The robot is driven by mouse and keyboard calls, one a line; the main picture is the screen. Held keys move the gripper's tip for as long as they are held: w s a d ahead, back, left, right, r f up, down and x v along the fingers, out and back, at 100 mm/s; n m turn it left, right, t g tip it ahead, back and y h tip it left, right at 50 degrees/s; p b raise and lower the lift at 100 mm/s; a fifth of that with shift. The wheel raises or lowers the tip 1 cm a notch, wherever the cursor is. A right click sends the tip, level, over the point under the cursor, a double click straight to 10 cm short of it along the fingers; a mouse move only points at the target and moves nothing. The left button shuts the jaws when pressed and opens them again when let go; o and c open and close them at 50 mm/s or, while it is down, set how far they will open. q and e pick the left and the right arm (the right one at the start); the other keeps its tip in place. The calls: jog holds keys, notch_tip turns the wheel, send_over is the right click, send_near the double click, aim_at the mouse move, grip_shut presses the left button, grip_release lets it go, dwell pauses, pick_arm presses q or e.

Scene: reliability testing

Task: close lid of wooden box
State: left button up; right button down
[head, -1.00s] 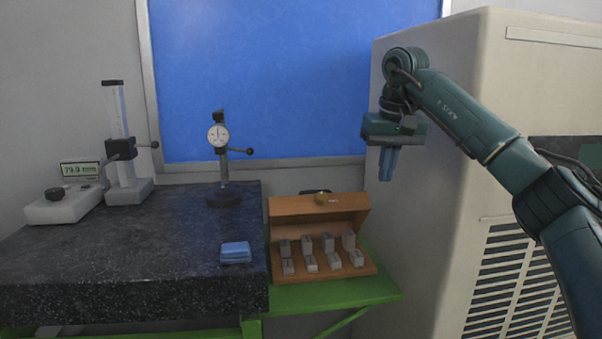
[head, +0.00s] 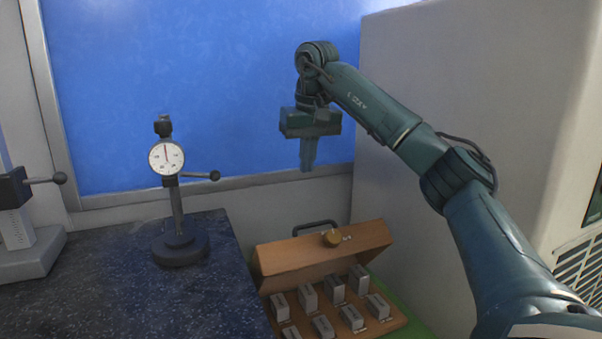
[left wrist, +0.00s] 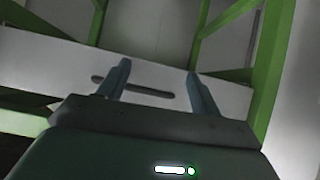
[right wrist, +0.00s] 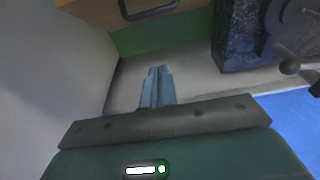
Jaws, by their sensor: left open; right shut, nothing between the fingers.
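The wooden box (head: 391,325) stands on a green shelf beside the granite table, with several grey blocks inside it. Its lid (head: 300,262) is open and leans up at the back, with a brass knob (head: 332,238) on it. A part of the box with a dark handle also shows at the top of the right wrist view (right wrist: 128,12). My right gripper (head: 308,168) is shut and empty, pointing down, above and behind the lid and apart from it. It also shows in the right wrist view (right wrist: 156,72). My left gripper (left wrist: 157,75) is open and empty, seen only in its wrist view.
A dial gauge on a stand (head: 178,205) stands on the dark granite table (head: 120,295), left of the box. Another measuring stand (head: 20,225) is at the left edge. A large beige cabinet (head: 440,80) rises on the right. Green frame bars (left wrist: 272,70) surround the left gripper's view.

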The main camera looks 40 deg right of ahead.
pick_arm(q)
jog(key=shift+r, duration=0.1)
pick_arm(e)
notch_tip(320, 180, down, 10)
jog(key=s, duration=0.2)
jog(key=shift+a, duration=0.35)
